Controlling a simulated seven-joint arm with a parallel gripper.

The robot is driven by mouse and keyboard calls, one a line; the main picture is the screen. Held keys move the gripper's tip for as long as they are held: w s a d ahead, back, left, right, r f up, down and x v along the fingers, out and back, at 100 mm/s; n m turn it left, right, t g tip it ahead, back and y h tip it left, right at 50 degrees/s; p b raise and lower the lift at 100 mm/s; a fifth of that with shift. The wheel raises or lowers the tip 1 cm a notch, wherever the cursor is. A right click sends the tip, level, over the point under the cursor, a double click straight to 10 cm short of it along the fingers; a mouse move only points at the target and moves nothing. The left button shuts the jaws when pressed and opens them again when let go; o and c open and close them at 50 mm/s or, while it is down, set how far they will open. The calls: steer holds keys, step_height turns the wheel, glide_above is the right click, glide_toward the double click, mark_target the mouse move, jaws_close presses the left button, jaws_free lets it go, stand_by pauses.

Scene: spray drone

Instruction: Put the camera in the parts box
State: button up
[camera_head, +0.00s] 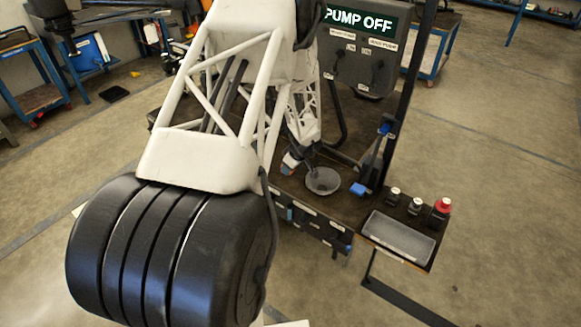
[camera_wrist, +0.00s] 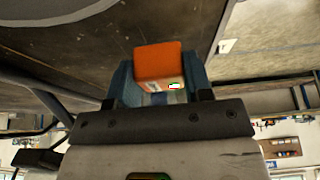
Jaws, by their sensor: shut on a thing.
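My gripper (camera_wrist: 158,82) is shut on an orange block-shaped thing with a pale lower edge, which I take to be the camera (camera_wrist: 158,62). Blue fingers flank it in the wrist view. In the head view my gripper (camera_head: 291,161) is small, above the dark bench beside a round grey bowl (camera_head: 323,181); the held thing is hard to make out there. A shallow grey rectangular tray (camera_head: 399,238), possibly the parts box, sits at the bench's right end, apart from my gripper.
A dark upright post (camera_head: 408,95) rises between the bowl and the tray. A blue-ended tool (camera_head: 358,188) lies near the bowl. A panel reading PUMP OFF (camera_head: 358,50) stands behind.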

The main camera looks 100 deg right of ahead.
steer(key=w+a+r, duration=0.1)
steer(key=w+a, duration=0.3)
steer(key=a, duration=1)
steer(key=shift+r, duration=0.2)
stand_by(1.1)
